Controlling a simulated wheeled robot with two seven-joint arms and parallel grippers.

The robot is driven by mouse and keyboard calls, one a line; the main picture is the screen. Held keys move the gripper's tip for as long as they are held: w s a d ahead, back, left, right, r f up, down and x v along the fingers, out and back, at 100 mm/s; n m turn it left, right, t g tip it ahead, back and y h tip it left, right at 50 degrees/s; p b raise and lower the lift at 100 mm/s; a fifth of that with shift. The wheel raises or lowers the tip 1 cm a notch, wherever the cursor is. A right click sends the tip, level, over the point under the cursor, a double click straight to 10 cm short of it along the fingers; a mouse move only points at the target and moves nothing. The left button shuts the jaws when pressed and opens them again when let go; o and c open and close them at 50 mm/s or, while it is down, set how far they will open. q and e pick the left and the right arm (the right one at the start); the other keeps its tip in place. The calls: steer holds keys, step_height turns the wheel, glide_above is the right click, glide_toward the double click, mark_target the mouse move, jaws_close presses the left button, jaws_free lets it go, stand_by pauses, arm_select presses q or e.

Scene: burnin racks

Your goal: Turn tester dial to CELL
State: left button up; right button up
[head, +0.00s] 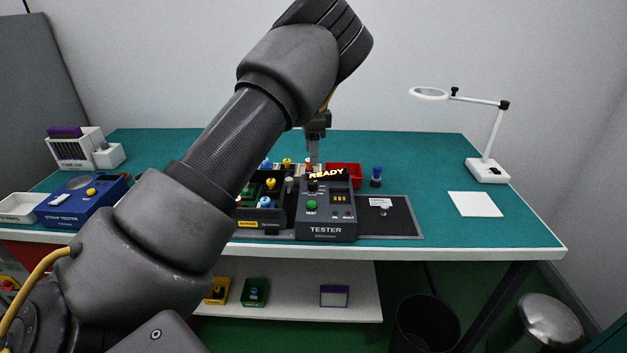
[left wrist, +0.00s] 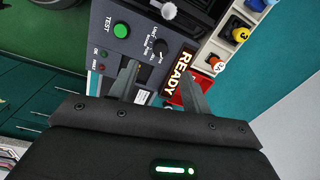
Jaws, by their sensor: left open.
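The dark tester (head: 327,230) stands on the teal mat near the front of the bench. Its lit sign (head: 326,174) reads READY, and a green TEST button (head: 311,205) is on its face. My left gripper (head: 313,166) points down over the tester's back part. In the left wrist view, the open fingers (left wrist: 157,68) straddle the area of a small dark dial (left wrist: 159,47) with labels beside it. The dial's pointer setting is too small to read for sure. I cannot tell whether the fingers touch it. My right gripper is out of view.
A rack with coloured cells (head: 265,203) stands left of the tester, and a red bin (head: 344,170) behind it. A dark mat (head: 400,222) lies to the right. A blue strap tester (head: 80,203) is far left; a magnifier lamp (head: 487,170) is far right.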

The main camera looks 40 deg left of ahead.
mark_target(313, 182)
arm_select(q)
steer(key=f, duration=0.8)
steer(key=shift+w+a+f, duration=0.1)
steer(key=shift+w+f, duration=0.1)
steer(key=shift+f, duration=0.75)
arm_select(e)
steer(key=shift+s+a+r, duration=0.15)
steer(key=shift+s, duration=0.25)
arm_select(q)
steer(key=c, duration=1)
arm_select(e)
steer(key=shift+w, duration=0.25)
